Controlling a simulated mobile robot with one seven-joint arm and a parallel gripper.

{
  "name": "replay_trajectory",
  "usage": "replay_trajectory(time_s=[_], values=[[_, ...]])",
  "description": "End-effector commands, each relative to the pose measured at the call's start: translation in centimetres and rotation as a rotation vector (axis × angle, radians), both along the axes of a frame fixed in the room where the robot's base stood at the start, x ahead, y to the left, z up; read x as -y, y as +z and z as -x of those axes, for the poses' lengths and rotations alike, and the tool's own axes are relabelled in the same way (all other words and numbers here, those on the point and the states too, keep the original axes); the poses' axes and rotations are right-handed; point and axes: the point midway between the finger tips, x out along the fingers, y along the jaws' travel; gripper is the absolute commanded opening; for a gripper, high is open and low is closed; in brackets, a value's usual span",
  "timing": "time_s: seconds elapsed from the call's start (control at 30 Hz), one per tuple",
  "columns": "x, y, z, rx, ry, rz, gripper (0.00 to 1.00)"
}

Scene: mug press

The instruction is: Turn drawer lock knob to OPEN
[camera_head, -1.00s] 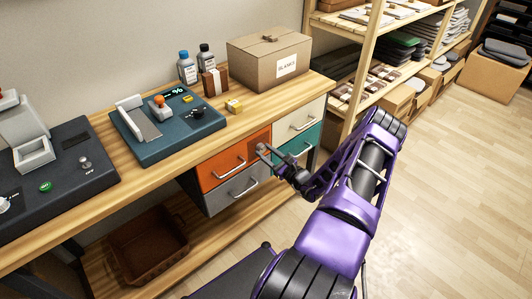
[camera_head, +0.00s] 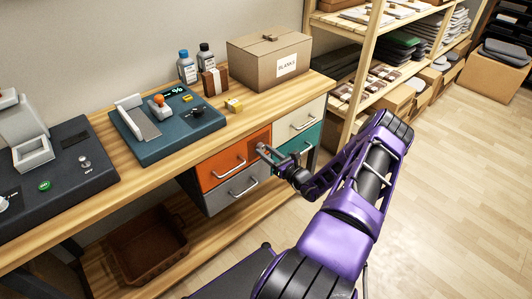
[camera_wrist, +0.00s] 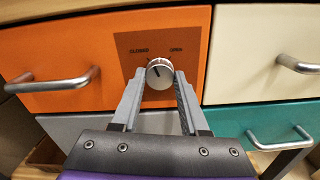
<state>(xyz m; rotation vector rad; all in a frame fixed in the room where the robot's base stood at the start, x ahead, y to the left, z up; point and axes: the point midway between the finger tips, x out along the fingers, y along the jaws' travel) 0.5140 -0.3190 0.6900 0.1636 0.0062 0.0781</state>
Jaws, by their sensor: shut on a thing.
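The round silver lock knob (camera_wrist: 159,74) sits on the right part of the orange drawer front (camera_wrist: 45,55), under the printed words CLOSED on the left and OPEN on the right. A dark line on its face slants to the upper left, toward CLOSED. My gripper (camera_wrist: 160,82) is shut on the knob, one finger at each side. In the head view my gripper (camera_head: 262,148) reaches the right end of the orange drawer (camera_head: 220,168), and the knob is hard to make out there.
The drawer's bar handle (camera_wrist: 48,85) is left of my gripper. A cream drawer (camera_wrist: 265,45) and a teal drawer (camera_wrist: 275,122) are at the right, a grey drawer (camera_head: 235,190) below. The bench (camera_head: 90,215) is above; open floor (camera_head: 460,200) lies right.

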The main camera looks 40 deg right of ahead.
Motion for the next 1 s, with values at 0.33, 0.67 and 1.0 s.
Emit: replay_trajectory(time_s=[0.33, 0.67, 1.0], values=[[0.01, -0.09, 0.09, -0.026, -0.001, -0.329, 0.0], [-0.01, -0.05, 0.05, -0.05, -0.001, -0.638, 0.0], [-0.08, -0.06, 0.03, -0.071, 0.0, -0.898, 0.0]])
